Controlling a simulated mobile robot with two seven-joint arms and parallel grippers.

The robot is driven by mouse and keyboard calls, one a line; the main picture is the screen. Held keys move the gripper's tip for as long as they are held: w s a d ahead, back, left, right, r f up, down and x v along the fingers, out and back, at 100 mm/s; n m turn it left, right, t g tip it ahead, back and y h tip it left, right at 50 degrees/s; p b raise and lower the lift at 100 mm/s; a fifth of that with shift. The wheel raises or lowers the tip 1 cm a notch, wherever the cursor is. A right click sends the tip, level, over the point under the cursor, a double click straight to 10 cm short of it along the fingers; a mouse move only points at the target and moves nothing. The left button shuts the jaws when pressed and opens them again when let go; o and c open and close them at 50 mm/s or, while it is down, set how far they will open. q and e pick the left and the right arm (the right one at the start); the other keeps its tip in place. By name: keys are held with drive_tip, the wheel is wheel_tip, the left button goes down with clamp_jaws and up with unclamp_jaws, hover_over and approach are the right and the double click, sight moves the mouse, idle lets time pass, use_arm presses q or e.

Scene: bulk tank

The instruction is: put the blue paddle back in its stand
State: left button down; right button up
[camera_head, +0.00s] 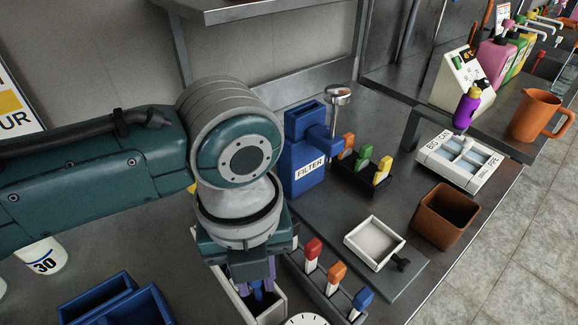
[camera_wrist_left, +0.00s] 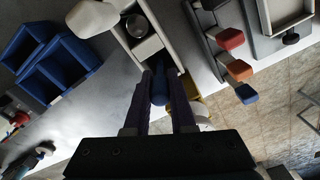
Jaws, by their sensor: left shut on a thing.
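My left gripper (camera_head: 257,284) points down at the bottom middle of the head view, its purple fingers shut on a blue thing that looks like the blue paddle (camera_head: 258,297). In the left wrist view the blue paddle (camera_wrist_left: 161,90) shows between the fingertips of the gripper (camera_wrist_left: 163,98). An open, narrow white holder (camera_head: 272,312), perhaps the stand, is right under the fingers; it also shows in the left wrist view (camera_wrist_left: 150,47). The paddle overlaps the holder's opening in both views; I cannot tell whether it is inside. The paddle's lower end is hidden. My right gripper is not in view.
A rack with red (camera_head: 312,248), orange (camera_head: 337,271) and blue (camera_head: 362,299) handles stands close right of the holder. A white dial (camera_head: 306,321) is in front. Blue bins (camera_head: 115,300) lie left; a blue filter housing (camera_head: 306,150) stands behind.

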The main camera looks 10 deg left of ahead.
use_arm(q)
drive_tip(key=c, duration=1.2)
unclamp_jaws()
drive_tip(key=shift+f, duration=0.15)
drive_tip(key=o, duration=0.4)
drive_tip(key=shift+o, duration=0.2)
